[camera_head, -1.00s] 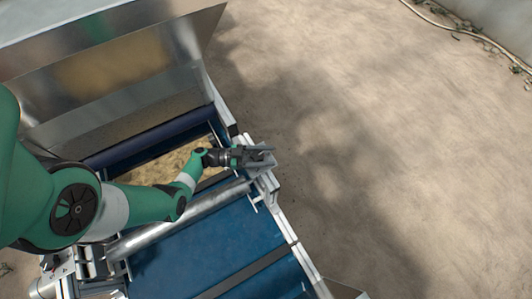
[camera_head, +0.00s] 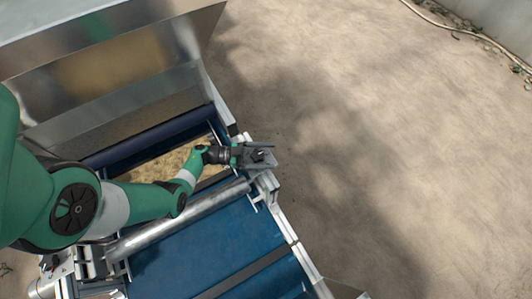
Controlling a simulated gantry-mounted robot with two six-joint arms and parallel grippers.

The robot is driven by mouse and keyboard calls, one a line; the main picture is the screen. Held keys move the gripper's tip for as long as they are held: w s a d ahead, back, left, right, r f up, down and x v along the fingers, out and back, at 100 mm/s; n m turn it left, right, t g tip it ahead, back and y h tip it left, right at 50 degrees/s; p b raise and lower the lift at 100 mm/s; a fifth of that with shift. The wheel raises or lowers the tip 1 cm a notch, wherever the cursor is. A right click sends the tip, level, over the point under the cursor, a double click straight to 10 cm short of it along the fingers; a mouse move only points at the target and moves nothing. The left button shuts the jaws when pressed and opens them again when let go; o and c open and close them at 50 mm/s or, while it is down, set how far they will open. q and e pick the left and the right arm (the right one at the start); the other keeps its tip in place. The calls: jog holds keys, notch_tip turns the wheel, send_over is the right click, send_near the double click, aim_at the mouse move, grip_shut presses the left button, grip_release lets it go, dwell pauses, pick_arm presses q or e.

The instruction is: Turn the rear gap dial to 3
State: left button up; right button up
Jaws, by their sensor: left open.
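My left gripper (camera_head: 266,155) is open at the right side rail of the tray seeder, near the end of the metal roller (camera_head: 190,214). Its arm reaches in from the left across the machine. The rear gap dial cannot be made out; the gripper covers the part of the rail around it. I cannot tell whether the fingers touch anything there. My right gripper is not in view.
A large metal hopper (camera_head: 110,62) stands at the upper left. A blue belt (camera_head: 205,249) runs below the roller, with brown material (camera_head: 168,165) above it. The side rail (camera_head: 291,233) edges the machine. Bare ground (camera_head: 400,160) lies open to the right.

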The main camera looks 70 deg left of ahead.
pick_arm(q)
jog(key=shift+s, duration=0.1)
jog(key=b+v, duration=0.1)
jog(key=v, duration=1)
jog(key=shift+s, duration=0.2)
jog(key=shift+a, duration=0.15)
